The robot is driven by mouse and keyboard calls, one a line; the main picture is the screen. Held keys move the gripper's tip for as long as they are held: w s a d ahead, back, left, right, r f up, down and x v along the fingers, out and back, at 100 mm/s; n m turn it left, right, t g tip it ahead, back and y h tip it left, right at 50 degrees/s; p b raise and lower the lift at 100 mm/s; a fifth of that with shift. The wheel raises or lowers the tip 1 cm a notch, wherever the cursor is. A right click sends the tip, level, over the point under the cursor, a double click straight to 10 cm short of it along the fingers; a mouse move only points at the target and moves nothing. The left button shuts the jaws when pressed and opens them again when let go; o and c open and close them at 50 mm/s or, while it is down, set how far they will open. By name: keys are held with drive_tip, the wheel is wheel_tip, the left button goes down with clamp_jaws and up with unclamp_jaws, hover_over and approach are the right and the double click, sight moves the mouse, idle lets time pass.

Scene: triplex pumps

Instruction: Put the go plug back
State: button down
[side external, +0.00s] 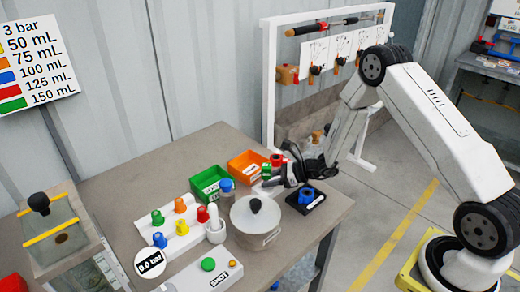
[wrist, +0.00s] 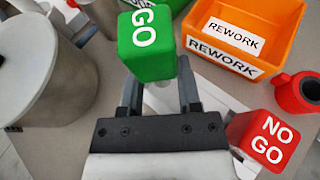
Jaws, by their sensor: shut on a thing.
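The go plug (wrist: 148,45) has a green block head marked GO and shows in the wrist view. My gripper (wrist: 160,92) is shut on it, with dark fingers on either side below the head. In the side view the green go plug (side external: 266,172) is at the tip of my gripper (side external: 279,174), near the table's back right. The red NO GO plug (wrist: 265,140) is to the right of my gripper in the wrist view. A white holder (wrist: 215,98) shows partly beneath. The go plug's lower end is hidden, so I cannot tell whether it touches the holder.
An orange REWORK bin (wrist: 228,35) and a green bin (side external: 208,183) stand close by. A red hollow part (wrist: 297,92) lies right of the orange bin. A lidded grey pot (side external: 254,222) stands left of my gripper. A blue part (side external: 306,195) sits on a black pad.

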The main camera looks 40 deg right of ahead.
drive_tip(key=shift+f, duration=0.2)
drive_tip(key=shift+f, duration=0.65)
drive_tip(key=shift+c, duration=1.5)
unclamp_jaws()
drive_tip(key=shift+r, duration=0.15)
drive_tip(key=shift+r, duration=0.4)
drive_tip(key=shift+s+d+r, duration=0.15)
drive_tip(key=shift+d+r, duration=0.05)
drive_tip(key=v, duration=1.1)
drive_tip(key=shift+s+d+r, duration=0.1)
drive_tip(key=shift+s+r, duration=0.05)
drive_tip(key=shift+s, duration=0.05)
